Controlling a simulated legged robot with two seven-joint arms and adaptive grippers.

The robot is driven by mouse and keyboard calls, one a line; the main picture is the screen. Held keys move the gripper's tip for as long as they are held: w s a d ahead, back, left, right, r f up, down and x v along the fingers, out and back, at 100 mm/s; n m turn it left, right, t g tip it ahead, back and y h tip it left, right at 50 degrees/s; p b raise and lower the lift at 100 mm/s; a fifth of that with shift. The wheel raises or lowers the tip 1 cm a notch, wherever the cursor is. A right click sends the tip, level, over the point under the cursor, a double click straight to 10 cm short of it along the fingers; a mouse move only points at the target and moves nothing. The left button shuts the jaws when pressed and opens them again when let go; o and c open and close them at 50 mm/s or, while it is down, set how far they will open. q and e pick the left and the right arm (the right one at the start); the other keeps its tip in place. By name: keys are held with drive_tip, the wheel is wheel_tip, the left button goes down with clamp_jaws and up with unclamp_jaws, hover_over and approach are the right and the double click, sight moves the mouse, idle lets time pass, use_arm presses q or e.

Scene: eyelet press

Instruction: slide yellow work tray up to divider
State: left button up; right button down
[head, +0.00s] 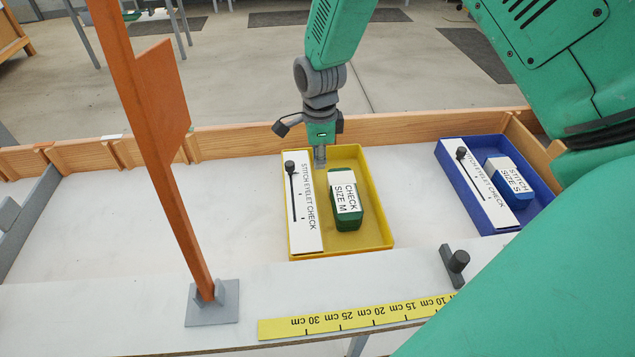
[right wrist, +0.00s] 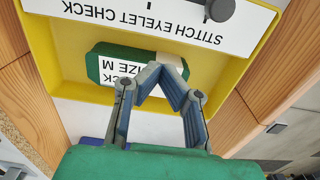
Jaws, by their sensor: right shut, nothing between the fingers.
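The yellow work tray (head: 372,246) lies on the white bench top in the middle of the head view. It holds a white card marked STITCH EYELET CHECK (head: 303,205) and a green block labelled CHECK SIZE M (head: 346,221). My right gripper (head: 320,160) is shut and empty, pointing down at the tray's far end. In the right wrist view its fingertips (right wrist: 162,72) overlap the green block; I cannot tell whether they touch the tray. A grey raised bar (head: 32,222) at the far left may be the divider. My left gripper is not in view.
A blue tray (head: 540,205) stands to the right. An orange post (head: 165,170) on a grey foot rises left of the yellow tray. A wooden rail (head: 240,139) runs along the back. A yellow ruler (head: 345,318) lies in front. Bare bench lies between post and grey bar.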

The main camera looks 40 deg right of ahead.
sight(318, 199)
drive_tip(key=f, duration=0.3)
drive_tip(key=d+f, duration=0.1)
drive_tip(key=f, duration=0.2)
drive_tip(key=f+b, duration=0.1)
drive_tip(key=f, duration=0.2)
drive_tip(key=shift+d+f, duration=0.15)
drive_tip(key=shift+f, duration=0.25)
drive_tip(key=shift+a, duration=0.7)
